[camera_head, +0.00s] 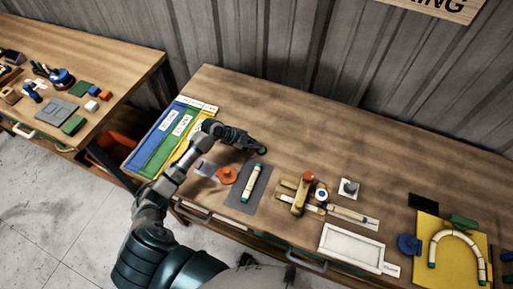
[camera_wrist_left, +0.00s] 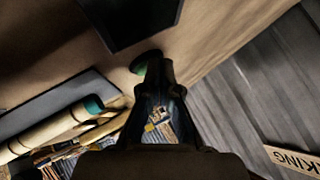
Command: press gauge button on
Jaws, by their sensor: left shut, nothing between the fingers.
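My left gripper (camera_head: 255,145) reaches over the workbench from the left, shut and empty. A small green round button-like piece (camera_head: 263,150) is right at its fingertips. In the left wrist view the shut left gripper (camera_wrist_left: 154,70) points away from the camera, and the green piece (camera_wrist_left: 139,64) sits just beside the tip, partly hidden; I cannot tell whether they touch. No gauge is clearly recognisable. My right gripper is not in view.
A cream rattan piece (camera_head: 254,182) with green ends lies on a grey mat (camera_head: 237,198). An orange disc (camera_head: 226,175) is left of it. A white tray (camera_head: 352,249) and a yellow board (camera_head: 425,230) with a bent rattan arch (camera_head: 458,238) lie right. The bench's back is clear.

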